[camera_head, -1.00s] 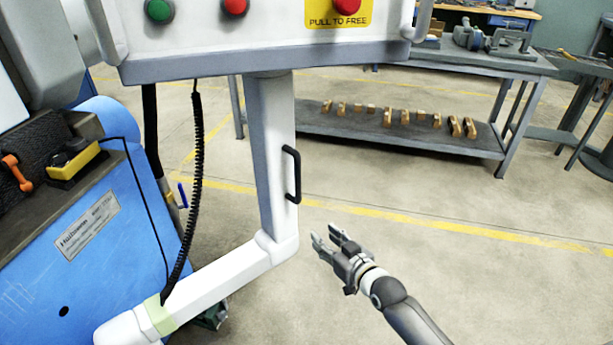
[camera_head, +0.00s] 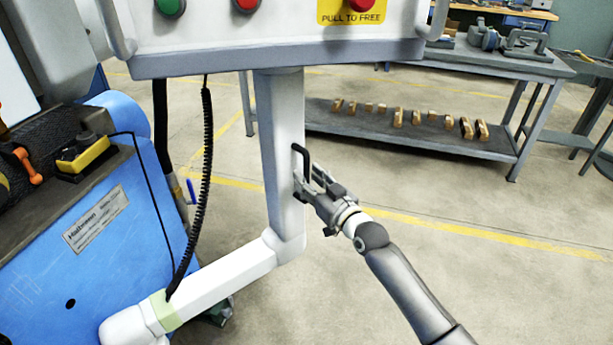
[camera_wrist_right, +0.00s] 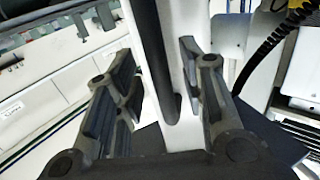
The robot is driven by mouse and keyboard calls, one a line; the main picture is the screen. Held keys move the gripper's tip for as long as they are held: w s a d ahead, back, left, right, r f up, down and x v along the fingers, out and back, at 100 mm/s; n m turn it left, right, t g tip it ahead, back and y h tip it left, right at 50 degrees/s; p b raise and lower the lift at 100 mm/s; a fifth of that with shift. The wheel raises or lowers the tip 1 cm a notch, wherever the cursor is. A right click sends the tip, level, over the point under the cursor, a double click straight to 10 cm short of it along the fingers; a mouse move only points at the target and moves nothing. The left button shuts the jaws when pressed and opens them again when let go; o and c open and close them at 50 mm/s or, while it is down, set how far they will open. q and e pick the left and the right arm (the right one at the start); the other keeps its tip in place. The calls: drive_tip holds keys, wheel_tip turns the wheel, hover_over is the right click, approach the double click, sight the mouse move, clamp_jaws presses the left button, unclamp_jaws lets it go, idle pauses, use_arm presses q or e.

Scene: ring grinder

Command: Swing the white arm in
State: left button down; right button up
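The white arm (camera_head: 280,150) has an upright post under a control box and a lower beam (camera_head: 222,283) running to a joint at the bottom left. A black handle (camera_head: 302,160) is fixed on the post's right side. My right gripper (camera_head: 308,182) is at the handle's lower part. In the right wrist view, the handle (camera_wrist_right: 153,55) passes between the two spread fingers of the gripper (camera_wrist_right: 155,85), with visible gaps on both sides. The white post shows behind it. My left gripper is not in view.
A blue machine (camera_head: 90,225) stands at the left, with a coiled black cable (camera_head: 203,180) hanging between it and the post. A grey workbench (camera_head: 400,140) with several small blocks on its lower shelf stands behind. Floor at the right is clear.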

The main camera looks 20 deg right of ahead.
drive_tip(key=shift+x, duration=0.85)
clamp_jaws()
